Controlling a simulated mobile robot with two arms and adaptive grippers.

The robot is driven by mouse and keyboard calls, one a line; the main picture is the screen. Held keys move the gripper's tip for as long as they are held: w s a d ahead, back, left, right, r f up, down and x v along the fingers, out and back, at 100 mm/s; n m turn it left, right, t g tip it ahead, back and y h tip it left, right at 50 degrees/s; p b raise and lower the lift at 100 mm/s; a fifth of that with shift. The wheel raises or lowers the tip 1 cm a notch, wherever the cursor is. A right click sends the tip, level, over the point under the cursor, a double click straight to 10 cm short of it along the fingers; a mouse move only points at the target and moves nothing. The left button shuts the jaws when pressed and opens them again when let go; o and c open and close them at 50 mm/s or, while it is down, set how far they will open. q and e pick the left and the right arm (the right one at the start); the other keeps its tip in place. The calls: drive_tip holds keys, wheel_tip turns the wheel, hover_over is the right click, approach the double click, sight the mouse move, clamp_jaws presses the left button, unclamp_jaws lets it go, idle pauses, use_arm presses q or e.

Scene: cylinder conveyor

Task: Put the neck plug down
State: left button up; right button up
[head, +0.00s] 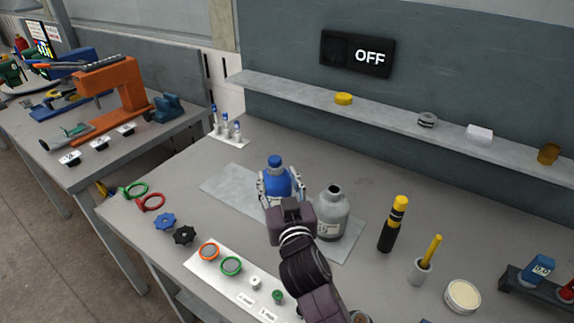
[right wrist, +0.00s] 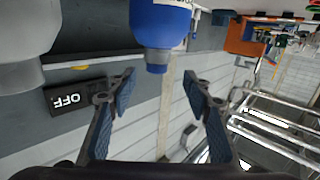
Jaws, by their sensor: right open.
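A blue cylinder (head: 278,186) stands upright on a grey mat (head: 226,184) on the workbench. A blue plug or cap (head: 274,160) sits on its neck; it also shows in the right wrist view (right wrist: 157,69), where the picture is upside down. My right gripper (head: 279,186) is open, with a finger on each side of the blue cylinder in the head view. In the right wrist view its fingertips (right wrist: 164,76) stand apart, with gaps beside the plug. A grey cylinder (head: 332,214) with an open, unplugged neck stands just to the right. My left gripper is not in view.
A black and yellow tool (head: 393,224), a cup with a yellow stick (head: 422,268) and a round tin (head: 463,296) stand at right. A white panel (head: 207,266) holds rings and small plugs. A wall shelf (head: 385,117) runs behind, below an OFF sign (head: 357,54).

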sight(275, 161)
drive_tip(key=shift+w+r, duration=0.1)
drive_tip(key=shift+w, duration=0.3)
drive_tip(key=shift+w+a+p, duration=0.15)
drive_tip(key=shift+w+p, duration=0.2)
drive_tip(key=shift+w, duration=0.55)
drive_tip(key=shift+w+r, duration=0.15)
drive_tip(key=shift+w, duration=0.15)
drive_tip(key=w+p, duration=0.1)
drive_tip(key=w, duration=0.2)
drive_tip(key=shift+w+a+p, duration=0.1)
drive_tip(key=shift+p, duration=0.25)
drive_tip(key=shift+w+a, duration=0.1)
drive_tip(key=shift+w, duration=0.55)
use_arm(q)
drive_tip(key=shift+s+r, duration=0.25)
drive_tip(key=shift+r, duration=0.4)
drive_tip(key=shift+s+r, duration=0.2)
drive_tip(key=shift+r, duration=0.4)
use_arm(e)
drive_tip(key=c, duration=1)
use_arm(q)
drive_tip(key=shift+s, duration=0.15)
